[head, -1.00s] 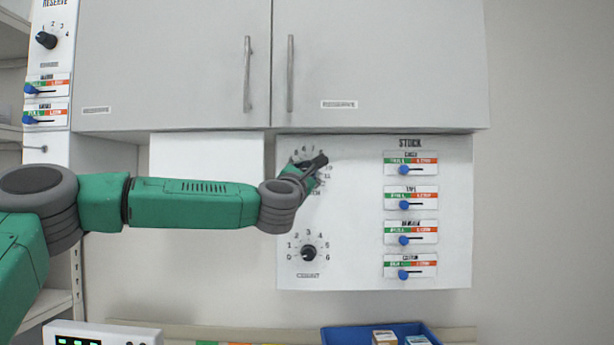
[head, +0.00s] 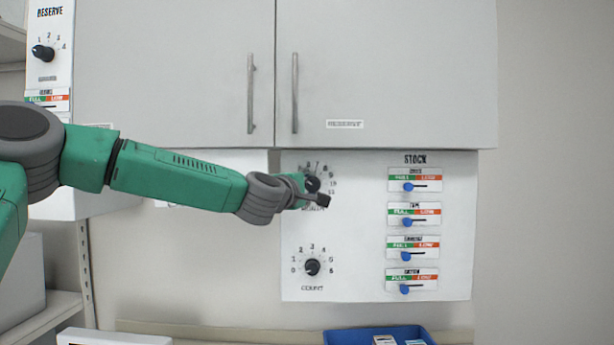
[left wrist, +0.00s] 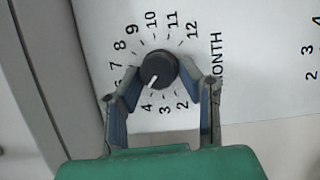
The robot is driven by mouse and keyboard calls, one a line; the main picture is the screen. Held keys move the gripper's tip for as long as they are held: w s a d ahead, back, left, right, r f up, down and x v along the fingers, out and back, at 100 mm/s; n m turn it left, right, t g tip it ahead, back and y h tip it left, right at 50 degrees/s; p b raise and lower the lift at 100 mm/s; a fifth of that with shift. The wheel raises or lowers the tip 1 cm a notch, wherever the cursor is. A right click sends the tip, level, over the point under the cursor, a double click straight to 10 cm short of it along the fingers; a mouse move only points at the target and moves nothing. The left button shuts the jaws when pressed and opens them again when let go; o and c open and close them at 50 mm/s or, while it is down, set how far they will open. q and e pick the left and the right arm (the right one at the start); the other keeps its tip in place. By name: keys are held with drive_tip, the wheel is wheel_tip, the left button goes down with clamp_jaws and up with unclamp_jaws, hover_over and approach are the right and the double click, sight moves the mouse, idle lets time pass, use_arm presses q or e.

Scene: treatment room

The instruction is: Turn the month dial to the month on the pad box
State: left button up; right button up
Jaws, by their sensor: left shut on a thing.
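The black month dial (left wrist: 158,70) sits on a white panel with numbers around it. In the left wrist view its white mark points down-left, near the 4; the 5 is hidden by a finger. My left gripper (left wrist: 165,90) is shut on the dial, one finger on each side. In the head view the dial (head: 312,184) shows partly behind my left gripper (head: 316,192). Small boxes (head: 384,341) sit in a blue tray (head: 332,338) at the bottom edge; I cannot tell which is the pad box, and no month is readable.
A COUNT dial (head: 312,267) is below the month dial. Several blue sliders (head: 408,187) under STOCK are to its right. Closed cabinet doors (head: 390,70) are above. A RESERVE panel (head: 50,30) is at upper left. The wall at right is bare.

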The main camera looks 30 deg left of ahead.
use_arm(q)
drive_tip(key=shift+d+m+g+p, duration=0.3)
drive_tip(key=shift+m+g+p, duration=0.1)
drive_tip(key=shift+m+p, duration=0.65)
drive_tip(key=shift+f, duration=0.2)
drive_tip(key=shift+f+p, duration=0.1)
drive_tip(key=shift+p, duration=0.2)
drive_tip(key=o, duration=1.1)
drive_tip(key=shift+d, duration=0.1)
drive_tip(key=shift+w+d, duration=0.1)
drive_tip(key=shift+w, duration=0.05)
drive_tip(key=shift+s+r, duration=0.25)
drive_tip(key=shift+m, duration=0.25)
drive_tip(key=s, duration=0.3)
drive_tip(key=s+d, duration=0.1)
drive_tip(key=s, duration=0.3)
drive_tip(key=s+d, duration=0.1)
drive_tip(key=s, duration=0.3)
drive_tip(key=shift+s+d+r, duration=0.1)
drive_tip(key=shift+r, duration=0.2)
